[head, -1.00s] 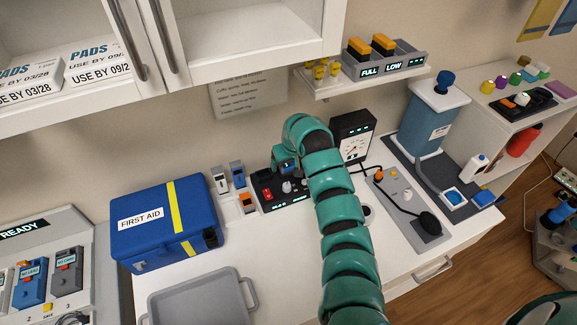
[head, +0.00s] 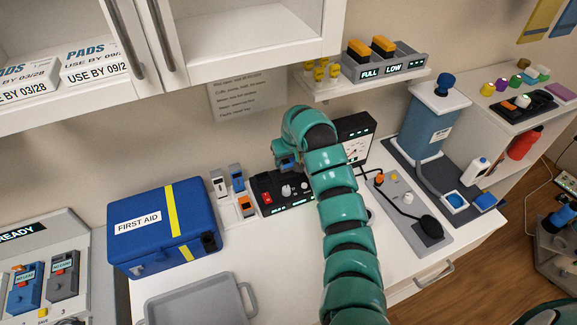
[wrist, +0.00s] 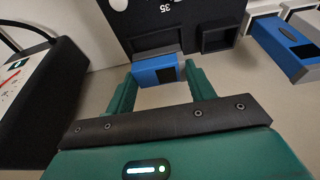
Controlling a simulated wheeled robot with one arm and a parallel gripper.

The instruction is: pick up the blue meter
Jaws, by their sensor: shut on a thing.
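My gripper (head: 284,160) is mostly hidden there.
White, blue-grey and orange-topped devices (head: 237,177) stand close left of the dock. A gauge box (head: 356,136) stands close to its right, behind my arm. A blue first aid case (head: 163,230) and grey tray (head: 200,299) lie left. An overhead shelf (head: 372,83) hangs above.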

